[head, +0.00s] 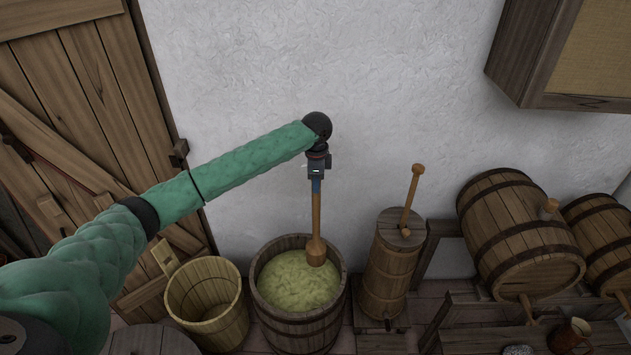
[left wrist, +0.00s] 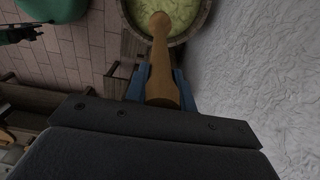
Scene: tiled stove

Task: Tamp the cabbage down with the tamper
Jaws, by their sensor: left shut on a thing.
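The wooden tamper (head: 316,222) hangs nearly upright from my left gripper (head: 316,184), which is shut on its upper handle. The tamper also shows in the left wrist view (left wrist: 160,60), between the blue fingers. Its thick lower end is over the right side of the wooden tub, at the cabbage; I cannot tell how firmly it touches. The pale green shredded cabbage (head: 290,284) fills the tub (head: 300,332) close to the rim. The cabbage shows at the top of the left wrist view (left wrist: 180,12). My right gripper is not in view.
An empty-looking wooden bucket (head: 207,300) stands left of the tub. A tall churn (head: 393,265) with an upright handle stands close on the right. Barrels (head: 520,235) rest on a rack farther right. The white wall (head: 380,90) is close behind. A cabinet (head: 565,55) hangs at upper right.

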